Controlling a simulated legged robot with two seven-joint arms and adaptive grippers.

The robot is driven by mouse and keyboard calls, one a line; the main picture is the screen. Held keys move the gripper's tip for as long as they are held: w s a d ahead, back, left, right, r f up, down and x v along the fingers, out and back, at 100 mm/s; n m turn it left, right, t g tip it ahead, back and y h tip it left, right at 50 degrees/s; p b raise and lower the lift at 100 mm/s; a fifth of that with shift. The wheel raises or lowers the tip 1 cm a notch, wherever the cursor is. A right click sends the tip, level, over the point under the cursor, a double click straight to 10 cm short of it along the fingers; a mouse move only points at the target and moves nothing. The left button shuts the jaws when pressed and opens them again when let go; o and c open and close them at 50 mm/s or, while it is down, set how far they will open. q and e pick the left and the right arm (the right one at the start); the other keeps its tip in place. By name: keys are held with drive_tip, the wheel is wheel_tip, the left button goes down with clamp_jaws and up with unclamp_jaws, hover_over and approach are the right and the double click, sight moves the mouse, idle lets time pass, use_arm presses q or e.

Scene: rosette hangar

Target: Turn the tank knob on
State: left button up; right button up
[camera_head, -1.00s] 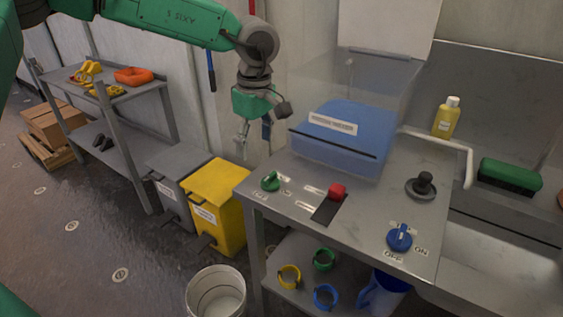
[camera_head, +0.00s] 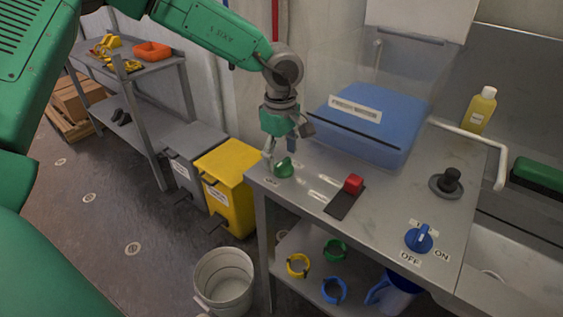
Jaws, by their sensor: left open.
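A green knob (camera_head: 285,168) sits at the left corner of the grey metal counter (camera_head: 385,210), with small labels around it. My left gripper (camera_head: 272,158) is open, pointing down, right at the green knob and partly over its left side. I cannot tell whether its fingers touch the knob. A blue knob (camera_head: 418,239) with ON and OFF labels is at the counter's front right, well apart from the gripper. A clear tank with blue contents (camera_head: 370,125) and a white label stands behind on the counter. My right gripper is not in view.
A red lever (camera_head: 353,184) in a dark slot and a black round knob (camera_head: 449,181) are on the counter. A yellow bottle (camera_head: 480,110) stands behind. A yellow bin (camera_head: 228,190), a grey bin (camera_head: 185,150) and a bucket (camera_head: 222,280) are to the left.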

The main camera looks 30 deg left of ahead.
use_arm(q)
drive_tip(key=shift+d+f, duration=0.25)
drive_tip(key=shift+f, duration=0.5)
drive_tip(key=shift+d, duration=0.4)
drive_tip(key=shift+a, duration=0.2)
drive_tip(key=c, duration=1.2)
drive_tip(key=shift+o, duration=0.2)
drive_tip(key=shift+a, duration=0.1)
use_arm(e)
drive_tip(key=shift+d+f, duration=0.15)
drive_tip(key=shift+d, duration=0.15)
